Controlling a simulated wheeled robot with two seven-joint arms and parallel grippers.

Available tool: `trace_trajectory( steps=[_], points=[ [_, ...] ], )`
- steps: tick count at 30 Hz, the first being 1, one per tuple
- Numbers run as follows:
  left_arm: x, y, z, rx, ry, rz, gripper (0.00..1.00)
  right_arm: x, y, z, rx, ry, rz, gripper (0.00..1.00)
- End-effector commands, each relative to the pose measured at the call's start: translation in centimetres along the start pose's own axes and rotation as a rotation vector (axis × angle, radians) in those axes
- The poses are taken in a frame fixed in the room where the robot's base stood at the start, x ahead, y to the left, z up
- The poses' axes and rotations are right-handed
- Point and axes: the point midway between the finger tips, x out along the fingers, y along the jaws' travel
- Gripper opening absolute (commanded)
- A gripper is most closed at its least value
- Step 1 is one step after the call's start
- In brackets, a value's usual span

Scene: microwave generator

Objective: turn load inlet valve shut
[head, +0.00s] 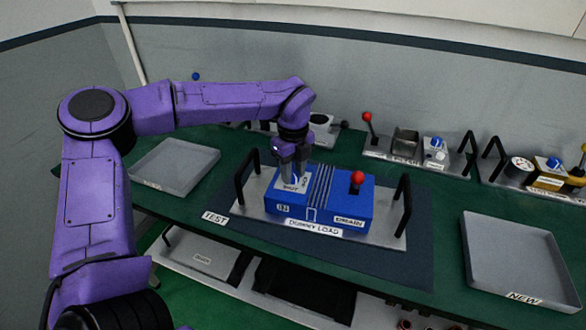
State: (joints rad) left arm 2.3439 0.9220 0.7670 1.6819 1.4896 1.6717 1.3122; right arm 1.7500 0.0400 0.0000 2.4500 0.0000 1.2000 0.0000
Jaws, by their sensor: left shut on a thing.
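The blue dummy load unit (325,206) sits on a metal plate with two black handles on the dark test mat. Its white label near the top left reads "SHUT" and another word that is hard to read. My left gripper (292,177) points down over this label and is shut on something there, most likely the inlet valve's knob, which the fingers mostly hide. A red-knobbed drain lever (357,180) stands on the right of the unit, clear of the gripper. My right gripper is not in view.
A grey tray (150,186) lies at the left and another marked "NEW" (483,282) at the right. Other modules with knobs and handles (420,152) line the back of the green table. A lower shelf (200,262) shows below.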

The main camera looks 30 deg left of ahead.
Motion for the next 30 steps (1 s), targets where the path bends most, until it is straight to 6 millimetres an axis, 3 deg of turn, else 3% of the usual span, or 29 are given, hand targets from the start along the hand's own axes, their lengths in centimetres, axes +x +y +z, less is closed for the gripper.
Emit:
trace_trajectory(
  steps=[18,30],
  points=[
    [-0.2,0.0,0.0,0.541,-0.001,0.000,0.05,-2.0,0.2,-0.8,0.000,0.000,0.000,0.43],
    [-0.1,0.0,0.0,0.715,-0.001,-0.001,0.05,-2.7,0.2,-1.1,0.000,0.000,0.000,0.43]
  ],
)
